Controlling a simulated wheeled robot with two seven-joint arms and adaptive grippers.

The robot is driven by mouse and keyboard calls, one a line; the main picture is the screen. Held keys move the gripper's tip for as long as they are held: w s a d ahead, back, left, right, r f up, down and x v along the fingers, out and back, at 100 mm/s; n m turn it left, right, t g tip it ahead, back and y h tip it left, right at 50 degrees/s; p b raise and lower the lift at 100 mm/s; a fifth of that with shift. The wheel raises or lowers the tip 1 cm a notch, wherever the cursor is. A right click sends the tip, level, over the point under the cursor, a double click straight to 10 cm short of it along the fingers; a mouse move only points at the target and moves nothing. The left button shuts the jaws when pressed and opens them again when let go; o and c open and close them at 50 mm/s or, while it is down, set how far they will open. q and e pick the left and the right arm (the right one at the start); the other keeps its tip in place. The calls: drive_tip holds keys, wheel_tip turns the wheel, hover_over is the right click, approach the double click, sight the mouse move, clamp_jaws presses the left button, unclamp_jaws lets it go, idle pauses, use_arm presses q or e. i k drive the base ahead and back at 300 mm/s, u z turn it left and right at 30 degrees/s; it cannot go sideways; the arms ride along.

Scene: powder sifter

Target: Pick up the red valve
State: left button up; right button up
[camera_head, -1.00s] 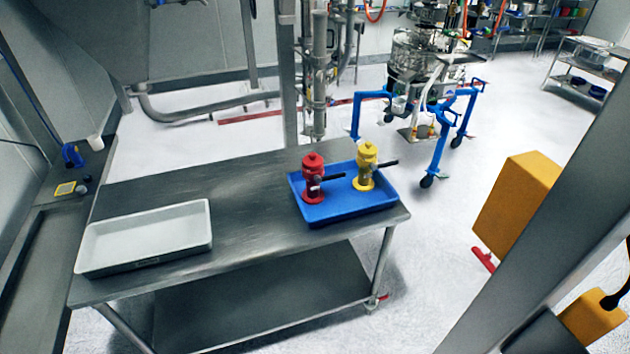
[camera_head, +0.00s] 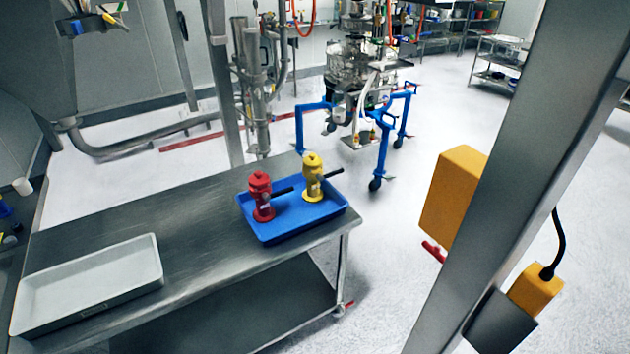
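The red valve (camera_head: 261,196) stands upright in a blue tray (camera_head: 276,237) at the right end of a steel table (camera_head: 190,222). A dark handle sticks out from it to the right. A yellow valve (camera_head: 312,180) of like shape stands close to its right in the same tray, with its own dark handle. Neither of my grippers shows in the head view, so nothing is seen touching the valves.
A white empty tray (camera_head: 88,284) lies on the table's left part. Bare tabletop lies between the trays. A grey post (camera_head: 520,170) with a yellow box (camera_head: 452,200) stands at right. A blue-legged wheeled frame (camera_head: 382,150) stands behind, with open floor around.

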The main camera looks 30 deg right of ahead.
sight(262, 214)
drive_tip(key=u, duration=0.3)
drive_tip(key=i, duration=1.45)
drive_tip(key=z, duration=0.45)
